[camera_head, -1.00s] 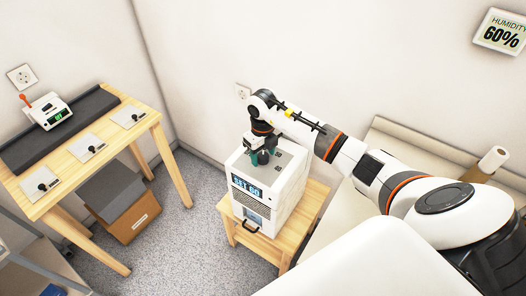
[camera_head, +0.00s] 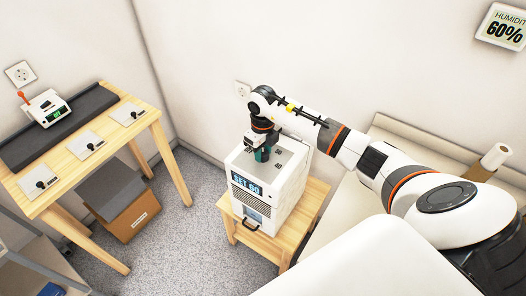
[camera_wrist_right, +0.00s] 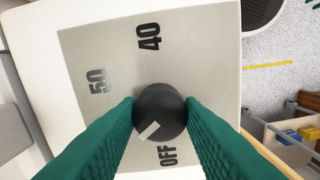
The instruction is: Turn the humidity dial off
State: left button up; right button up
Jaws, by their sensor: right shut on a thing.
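The humidity dial (camera_wrist_right: 160,108) is a round black knob with a pale pointer mark on a grey plate (camera_wrist_right: 105,60) printed 50, 40 and OFF. Its pointer lies toward the lower left of the knob, close to the OFF label but not squarely at it. My right gripper (camera_wrist_right: 160,112) has its green fingers on both sides of the knob, shut on it. In the head view the right gripper (camera_head: 262,154) reaches down onto the top of the white humidifier box (camera_head: 268,185), whose display reads SET 60. The dial is hidden there. My left gripper is not in view.
The box stands on a small wooden stand (camera_head: 252,238). A wall display (camera_head: 505,27) reads HUMIDITY 60%. A wooden table (camera_head: 60,192) at the left holds switch plates and a small device (camera_head: 47,108). A cardboard box (camera_head: 135,215) lies beneath it.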

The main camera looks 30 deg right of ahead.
aim_at(263, 152)
jog(key=n+b, duration=0.4)
jog(key=n, duration=0.2)
jog(key=shift+w+f+b, duration=0.1)
jog(key=shift+b, duration=0.25)
jog(key=n+b, duration=0.2)
jog(key=n, duration=0.1)
jog(key=shift+n+b, duration=0.45)
jog(key=shift+n, duration=0.35)
jog(key=shift+r, duration=0.2)
jog(key=o, duration=1)
notch_tip(263, 152, up, 12)
jog(key=b, duration=0.1)
